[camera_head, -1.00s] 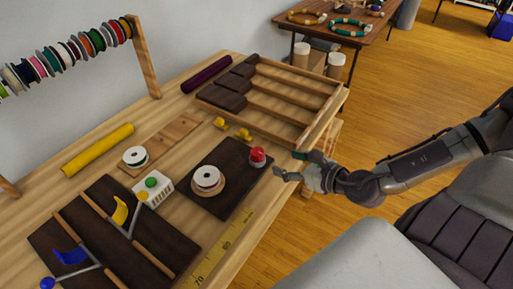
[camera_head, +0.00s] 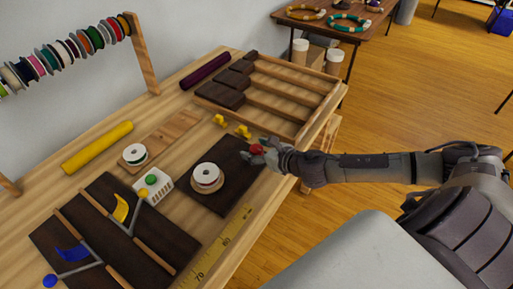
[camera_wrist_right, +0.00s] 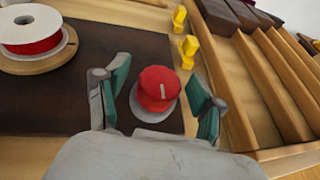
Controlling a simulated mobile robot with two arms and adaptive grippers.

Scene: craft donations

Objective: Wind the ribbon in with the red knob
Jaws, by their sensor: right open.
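The red knob (camera_wrist_right: 157,88) stands on a dark board between the two fingers of my right gripper in the right wrist view; a pale line marks its top. The fingers of my right gripper (camera_wrist_right: 154,98) are open on either side of it, with a gap visible on both sides. In the head view the red knob (camera_head: 256,149) is partly hidden by my right gripper (camera_head: 262,152). The ribbon spool (camera_head: 207,174) sits on a round wooden base on the same dark board; red ribbon shows on the spool (camera_wrist_right: 30,32) in the right wrist view. My left gripper is not in view.
Two yellow pieces (camera_head: 231,126) stand behind the board. A wooden divided tray (camera_head: 290,97) lies at the back right. A white box with a green button (camera_head: 153,186), another spool (camera_head: 134,154) and a yellow ruler (camera_head: 213,250) are nearby.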

